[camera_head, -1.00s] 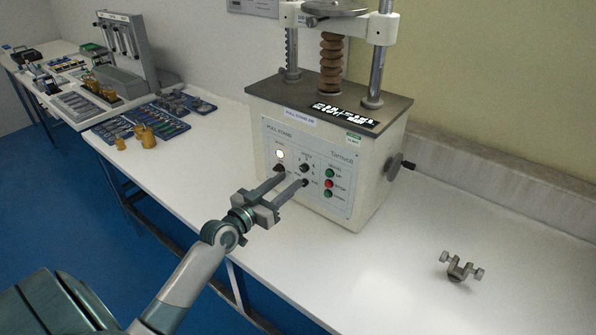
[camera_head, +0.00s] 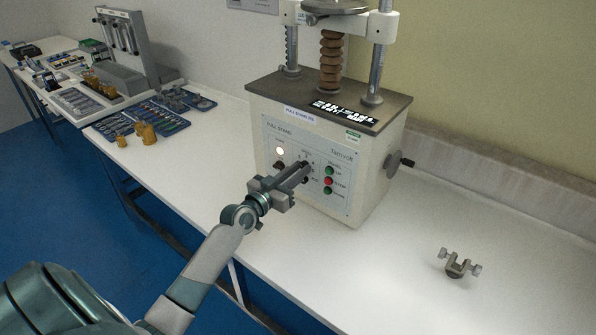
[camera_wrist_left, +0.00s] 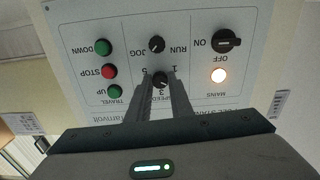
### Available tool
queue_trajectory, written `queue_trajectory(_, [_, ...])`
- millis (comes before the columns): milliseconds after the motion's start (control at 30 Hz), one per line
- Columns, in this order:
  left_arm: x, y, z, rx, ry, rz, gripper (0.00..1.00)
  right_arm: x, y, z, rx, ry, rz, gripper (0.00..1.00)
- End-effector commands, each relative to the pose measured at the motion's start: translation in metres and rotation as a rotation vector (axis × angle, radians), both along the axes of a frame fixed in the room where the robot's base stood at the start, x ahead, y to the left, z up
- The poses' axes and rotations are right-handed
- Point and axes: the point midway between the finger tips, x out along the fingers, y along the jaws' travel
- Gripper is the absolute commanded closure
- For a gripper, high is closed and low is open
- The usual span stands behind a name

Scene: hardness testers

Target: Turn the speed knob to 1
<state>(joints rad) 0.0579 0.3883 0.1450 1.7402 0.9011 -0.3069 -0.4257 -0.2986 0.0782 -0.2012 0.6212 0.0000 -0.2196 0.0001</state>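The pull stand's front panel (camera_head: 275,140) faces me, and it appears upside down in the left wrist view (camera_wrist_left: 75,22). The dark speed knob (camera_wrist_left: 160,81) sits mid-panel, with the marks 1, 3 and 5 around it. My left gripper (camera_head: 306,168) is at the panel. Its fingers are close together, one on each side of the speed knob, and look shut on it in the left wrist view (camera_wrist_left: 160,76). The fingers partly cover the knob, and I cannot tell which mark it points to. My right gripper is not in view.
The run/jog knob (camera_wrist_left: 157,44) and mains switch (camera_wrist_left: 227,41) are near the fingers. Green and red travel buttons (camera_head: 328,182) are beside them. The mains lamp (camera_head: 280,150) is lit. A metal clamp (camera_head: 458,264) lies on the right of the white table (camera_head: 380,290).

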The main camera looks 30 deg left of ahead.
Motion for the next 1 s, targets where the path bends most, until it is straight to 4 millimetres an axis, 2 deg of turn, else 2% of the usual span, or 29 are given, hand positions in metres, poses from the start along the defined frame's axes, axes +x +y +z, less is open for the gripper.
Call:
queue_trajectory(267, [0.000, 0.000, 0.000, -0.010, 0.001, 0.000, 1.00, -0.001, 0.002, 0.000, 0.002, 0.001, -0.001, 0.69])
queue_trajectory(533, [0.000, 0.000, 0.001, -0.091, 0.007, 0.000, 1.00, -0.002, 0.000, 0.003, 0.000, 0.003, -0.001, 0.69])
queue_trajectory(1000, [0.000, 0.000, 0.002, -0.459, 0.036, 0.000, 1.00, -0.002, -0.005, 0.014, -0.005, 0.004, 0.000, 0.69])
